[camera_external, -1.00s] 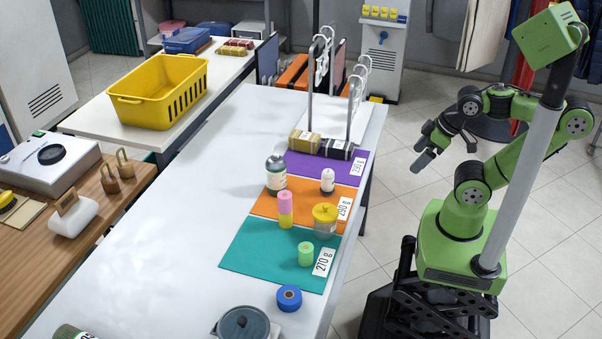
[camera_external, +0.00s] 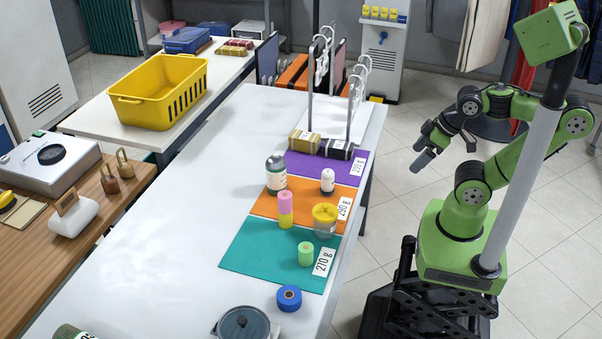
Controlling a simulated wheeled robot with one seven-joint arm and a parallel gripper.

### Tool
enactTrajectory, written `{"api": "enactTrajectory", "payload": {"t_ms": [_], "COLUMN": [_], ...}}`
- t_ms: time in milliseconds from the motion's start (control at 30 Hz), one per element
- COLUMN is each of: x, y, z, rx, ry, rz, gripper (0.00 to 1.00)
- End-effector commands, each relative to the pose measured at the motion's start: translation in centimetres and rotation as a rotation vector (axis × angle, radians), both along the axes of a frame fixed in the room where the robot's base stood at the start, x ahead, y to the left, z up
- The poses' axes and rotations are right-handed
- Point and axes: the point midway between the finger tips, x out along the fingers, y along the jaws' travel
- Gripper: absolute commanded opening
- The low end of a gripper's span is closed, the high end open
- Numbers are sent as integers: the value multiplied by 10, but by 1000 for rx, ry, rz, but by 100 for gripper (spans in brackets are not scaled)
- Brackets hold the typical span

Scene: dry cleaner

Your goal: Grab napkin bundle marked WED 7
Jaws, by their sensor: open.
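No marking WED 7 is readable, so I cannot tell which thing is the bundle. A gold bundle (camera_external: 304,141) and a black bundle (camera_external: 337,149) with pale labels lie at the far end of the purple mat on the white table. A dark green roll (camera_external: 70,332) with a white label is cut off at the bottom left edge. Small red and gold bundles (camera_external: 235,46) lie on the back table. My gripper (camera_external: 420,156) is open and empty, in the air to the right of the white table, apart from everything.
The white table (camera_external: 170,240) bears purple, orange and teal mats (camera_external: 245,262) with bottles, thread spools and a yellow-lidded jar (camera_external: 325,218). Metal hook stands (camera_external: 310,90) rise beside the bundles. A blue tape roll (camera_external: 289,298) and a dark-lidded pot (camera_external: 243,325) stand near the front. The table's left half is mostly clear.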

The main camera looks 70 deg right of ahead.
Motion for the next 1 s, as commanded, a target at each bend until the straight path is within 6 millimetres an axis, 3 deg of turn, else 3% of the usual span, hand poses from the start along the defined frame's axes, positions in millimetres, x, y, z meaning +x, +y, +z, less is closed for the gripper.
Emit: {"api": "enactTrajectory", "payload": {"t_ms": [67, 267, 367, 533, 667, 800, 900, 1000], "x": [15, 104, 145, 197, 212, 205, 200, 209], "y": [-1, -18, -40, -104, -174, -239, -260, -263], "z": [-2, -30, -52, -88, -111, -129, -136, -141], "rx": [-16, -25, 19, 88, 80, 24, -6, -13], "ry": [12, 0, -71, -292, -498, -644, -682, -690], "rz": [30, 244, 321, 315, 182, 12, -48, -54], "gripper": [96, 96, 96, 96, 96, 96, 96, 96]}}
